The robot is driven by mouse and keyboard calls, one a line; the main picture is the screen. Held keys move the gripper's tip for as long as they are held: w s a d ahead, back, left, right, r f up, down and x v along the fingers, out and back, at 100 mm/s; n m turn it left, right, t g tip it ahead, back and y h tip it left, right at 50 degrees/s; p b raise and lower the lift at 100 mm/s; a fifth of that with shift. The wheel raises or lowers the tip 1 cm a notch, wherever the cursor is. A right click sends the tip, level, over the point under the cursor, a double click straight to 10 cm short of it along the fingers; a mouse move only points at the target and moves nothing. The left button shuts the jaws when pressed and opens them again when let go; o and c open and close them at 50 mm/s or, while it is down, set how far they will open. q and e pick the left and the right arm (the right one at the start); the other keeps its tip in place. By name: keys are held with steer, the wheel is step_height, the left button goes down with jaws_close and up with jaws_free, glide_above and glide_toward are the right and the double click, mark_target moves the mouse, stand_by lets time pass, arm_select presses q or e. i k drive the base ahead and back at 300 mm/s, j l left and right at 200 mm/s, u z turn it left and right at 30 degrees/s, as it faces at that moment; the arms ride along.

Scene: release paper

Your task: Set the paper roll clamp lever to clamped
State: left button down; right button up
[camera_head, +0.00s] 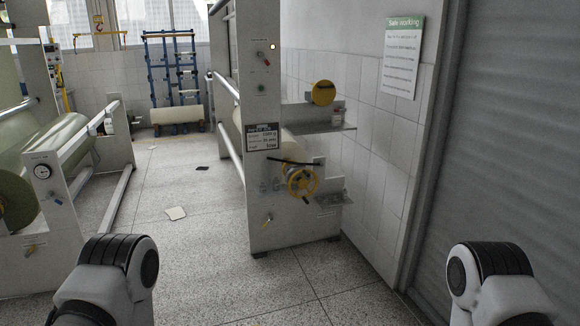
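A grey upright machine stand (262,110) is in the middle of the head view, with a pale paper roll (237,128) partly hidden behind it. Its front bears a small lever (268,218) low down, a red-tipped control (264,60) high up and a yellow handwheel (302,182) with a dark bar near it at the right. I cannot tell which of these is the clamp lever or how it is set. Only links of my two arms show at the bottom left and right; neither gripper is in view, and the stand is well ahead of them.
Another machine with a large pale roll (62,140) stands at the left. A side shelf (318,127) juts right from the middle stand. A roller shutter (510,150) closes off the right.

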mark_target(269, 216)
steer(key=i, duration=3.35)
steer(key=i+u, duration=0.15)
steer(key=i, duration=0.4)
